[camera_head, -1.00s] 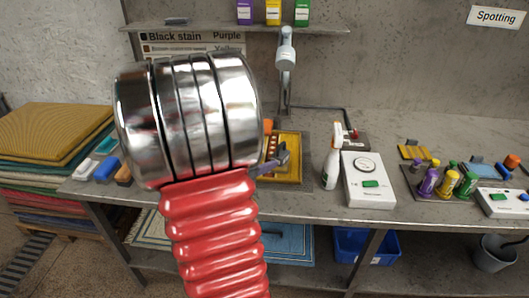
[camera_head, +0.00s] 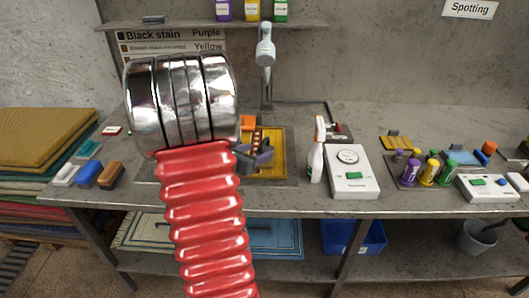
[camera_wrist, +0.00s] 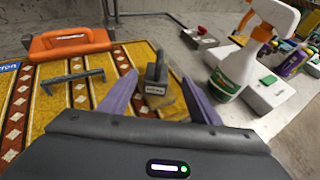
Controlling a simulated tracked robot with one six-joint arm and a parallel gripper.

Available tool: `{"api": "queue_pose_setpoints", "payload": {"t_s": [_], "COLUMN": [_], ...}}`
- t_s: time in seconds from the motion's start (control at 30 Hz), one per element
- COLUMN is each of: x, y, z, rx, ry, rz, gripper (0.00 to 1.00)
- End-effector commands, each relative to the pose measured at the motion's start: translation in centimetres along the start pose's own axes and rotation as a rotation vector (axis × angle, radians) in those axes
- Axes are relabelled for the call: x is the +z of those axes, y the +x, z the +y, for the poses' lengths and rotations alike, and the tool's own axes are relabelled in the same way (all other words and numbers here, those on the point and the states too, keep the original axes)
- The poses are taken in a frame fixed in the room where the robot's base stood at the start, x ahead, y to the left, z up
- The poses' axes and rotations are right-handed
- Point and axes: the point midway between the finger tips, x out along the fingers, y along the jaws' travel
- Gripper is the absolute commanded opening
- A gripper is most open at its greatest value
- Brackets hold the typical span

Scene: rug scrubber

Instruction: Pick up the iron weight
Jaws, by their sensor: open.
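The iron weight (camera_wrist: 155,88) is a small dark block with an upright handle and a pale label. It stands near the right edge of the yellow patterned rug (camera_wrist: 30,118) in the wrist view. My gripper (camera_wrist: 158,76) is open, its two purple fingers reaching to either side of the weight, with a gap on each side. Nothing is held. In the head view my gripper (camera_head: 254,156) is small and dark above the yellow rug (camera_head: 282,150). I cannot make out the weight there.
An orange-handled tool (camera_wrist: 70,42) and a dark bracket (camera_wrist: 72,79) lie on the rug at left. A spray bottle (camera_wrist: 238,62) stands at right, beside a white device (camera_head: 350,180). A red-button box (camera_wrist: 200,37) is behind. A tap (camera_head: 265,55) rises at the back.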

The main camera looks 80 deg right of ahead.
Motion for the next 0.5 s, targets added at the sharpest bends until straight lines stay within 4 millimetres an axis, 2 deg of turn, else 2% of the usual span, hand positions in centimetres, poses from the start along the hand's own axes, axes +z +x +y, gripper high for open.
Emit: {"api": "queue_pose_setpoints", "payload": {"t_s": [0.1, 0.2, 0.5], "x": [-0.1, -0.1, 0.0], "y": [1.4, 1.9, 1.9], "z": [-0.1, 0.0, 0.0], "rx": [-0.002, 0.000, 0.001], "ry": [-0.001, 0.000, 0.000], "rz": [0.001, 0.001, 0.000], "gripper": [0.57, 0.57, 0.57]}}
